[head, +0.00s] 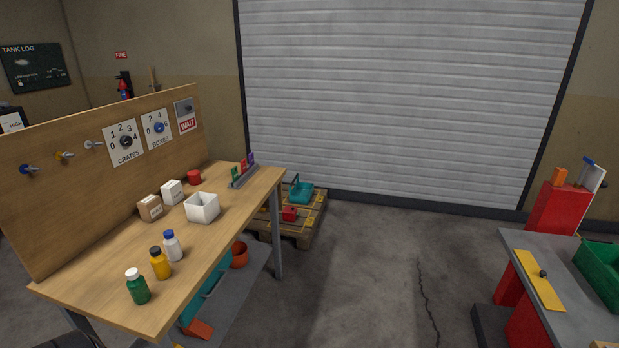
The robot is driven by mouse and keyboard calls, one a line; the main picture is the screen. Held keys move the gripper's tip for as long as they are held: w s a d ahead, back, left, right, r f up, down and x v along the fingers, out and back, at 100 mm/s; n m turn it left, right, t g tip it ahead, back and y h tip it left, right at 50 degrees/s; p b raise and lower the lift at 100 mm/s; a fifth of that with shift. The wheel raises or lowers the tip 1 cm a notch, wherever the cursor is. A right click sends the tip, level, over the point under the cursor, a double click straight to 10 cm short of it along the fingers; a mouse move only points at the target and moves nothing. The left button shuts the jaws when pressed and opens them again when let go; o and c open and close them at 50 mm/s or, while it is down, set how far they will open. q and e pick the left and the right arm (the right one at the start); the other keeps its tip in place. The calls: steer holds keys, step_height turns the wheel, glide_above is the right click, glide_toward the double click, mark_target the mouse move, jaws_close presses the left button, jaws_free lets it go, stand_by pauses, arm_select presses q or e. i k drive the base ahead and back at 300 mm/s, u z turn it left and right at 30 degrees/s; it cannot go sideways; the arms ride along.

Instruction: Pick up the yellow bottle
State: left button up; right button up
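The yellow bottle (160,264) has a dark cap and stands upright near the front edge of the wooden workbench (110,300) at the left. A green bottle with a white cap (138,287) stands in front of it to the left. A white bottle with a blue cap (172,246) stands close behind it to the right. Neither of my grippers shows in the head view.
Also on the bench are a white open bin (202,207), a brown box (149,208), a white box (172,192) and a red item (194,177). A grey table (560,300) stands right. Floor (370,270) between is clear.

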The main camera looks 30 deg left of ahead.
mark_target(159, 262)
steer(key=i, duration=2.7)
steer(key=u, duration=2.5)
